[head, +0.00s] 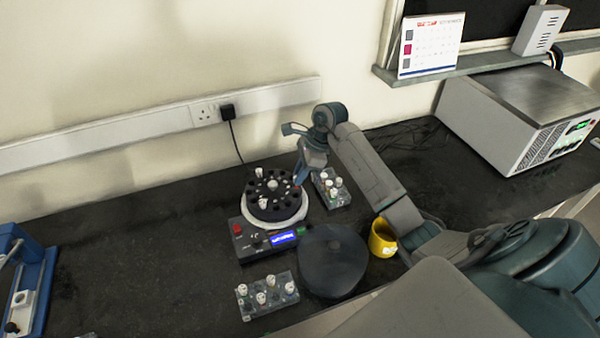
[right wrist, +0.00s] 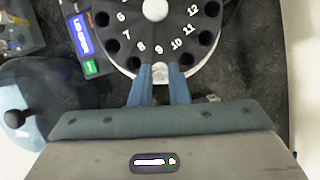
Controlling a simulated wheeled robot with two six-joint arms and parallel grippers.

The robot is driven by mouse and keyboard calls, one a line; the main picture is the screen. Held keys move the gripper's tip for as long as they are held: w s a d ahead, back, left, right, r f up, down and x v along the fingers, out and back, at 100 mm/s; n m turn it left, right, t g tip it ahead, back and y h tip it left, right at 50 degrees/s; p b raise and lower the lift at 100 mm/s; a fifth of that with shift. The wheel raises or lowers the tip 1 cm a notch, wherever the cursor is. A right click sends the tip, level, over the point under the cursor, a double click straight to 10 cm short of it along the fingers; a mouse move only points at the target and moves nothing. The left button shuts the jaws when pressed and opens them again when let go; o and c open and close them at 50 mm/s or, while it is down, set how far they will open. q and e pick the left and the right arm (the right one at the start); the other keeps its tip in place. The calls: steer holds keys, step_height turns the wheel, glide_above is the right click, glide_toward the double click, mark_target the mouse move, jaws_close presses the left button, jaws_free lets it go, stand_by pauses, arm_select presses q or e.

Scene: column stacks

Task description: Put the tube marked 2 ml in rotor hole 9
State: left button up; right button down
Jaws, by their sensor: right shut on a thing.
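The black rotor (head: 282,211) sits in a small centrifuge (head: 262,241) with a blue-lit display. A couple of white-capped tubes stand in it. The rotor also shows in the right wrist view (right wrist: 178,22), with printed numbers from 6 to 12 readable. My right gripper (head: 299,181) is at the rotor's right edge. In the right wrist view my right gripper (right wrist: 160,73) is shut on a tube (right wrist: 160,70), beside the numeral 9. Only its pale top shows; its marking is unreadable, and I cannot tell whether it is in the hole. My left gripper is out of view.
A tube rack (head: 244,303) stands in front of the centrifuge and another (head: 341,200) behind right. A dark round lid (head: 333,262) and a yellow mug (head: 381,240) lie to the right. A blue device (head: 46,277) is at far left. The bench left of the centrifuge is clear.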

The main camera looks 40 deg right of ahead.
steer(key=shift+f+b, duration=0.35)
steer(key=shift+f, duration=0.15)
steer(key=c, duration=1)
jaws_free()
steer(key=shift+r, duration=0.1)
steer(key=shift+r+p, duration=0.95)
steer(key=shift+r, duration=2.05)
